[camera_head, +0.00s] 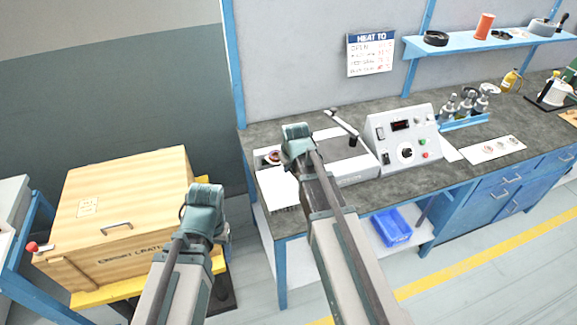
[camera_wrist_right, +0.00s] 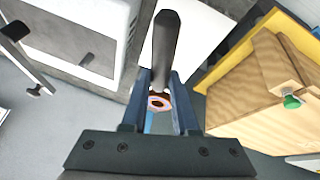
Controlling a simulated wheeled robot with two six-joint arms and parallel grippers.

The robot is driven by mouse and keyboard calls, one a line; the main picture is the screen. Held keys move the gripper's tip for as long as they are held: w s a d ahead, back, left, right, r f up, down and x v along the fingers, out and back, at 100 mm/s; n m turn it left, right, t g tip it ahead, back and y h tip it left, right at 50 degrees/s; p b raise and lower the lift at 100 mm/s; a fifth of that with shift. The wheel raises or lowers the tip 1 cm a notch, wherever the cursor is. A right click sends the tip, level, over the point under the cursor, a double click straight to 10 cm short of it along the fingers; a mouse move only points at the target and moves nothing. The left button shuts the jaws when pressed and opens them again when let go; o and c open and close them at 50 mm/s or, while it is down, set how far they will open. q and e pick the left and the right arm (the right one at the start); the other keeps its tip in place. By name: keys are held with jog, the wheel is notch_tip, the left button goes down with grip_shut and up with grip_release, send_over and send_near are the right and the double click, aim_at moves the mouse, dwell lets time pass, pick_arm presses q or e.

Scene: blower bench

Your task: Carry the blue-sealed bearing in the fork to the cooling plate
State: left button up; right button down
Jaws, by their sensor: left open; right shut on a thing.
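My right gripper (camera_head: 298,135) is over the left part of the bench. In the right wrist view the right gripper (camera_wrist_right: 166,100) is shut on a dark handle (camera_wrist_right: 167,45), which I take to be the fork's. A small ring with an orange and bluish face, seemingly the bearing (camera_wrist_right: 158,103), shows between the fingers; the fork's head is not clear. In the head view a dark-centred ring (camera_head: 272,157) shows left of the right gripper. I cannot tell which surface is the cooling plate. My left gripper (camera_head: 206,195) is open and empty in front of the wooden crate.
The wooden crate (camera_head: 140,190) stands left of the bench. A white sheet (camera_head: 278,187) lies at the bench's left front. A grey device (camera_head: 352,168) with a raised dark bar and a control panel (camera_head: 402,140) stand to the right. A printed white mat (camera_head: 497,150) lies farther right.

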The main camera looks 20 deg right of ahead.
jog(key=shift+w, duration=0.15)
jog(key=shift+f+b, duration=2.5)
jog(key=shift+b, duration=0.05)
jog(key=shift+f, duration=0.25)
jog(key=shift+f+b, duration=2.4)
jog(key=shift+b, duration=0.25)
jog(key=shift+f, duration=0.2)
jog(key=c, duration=0.6)
grip_release()
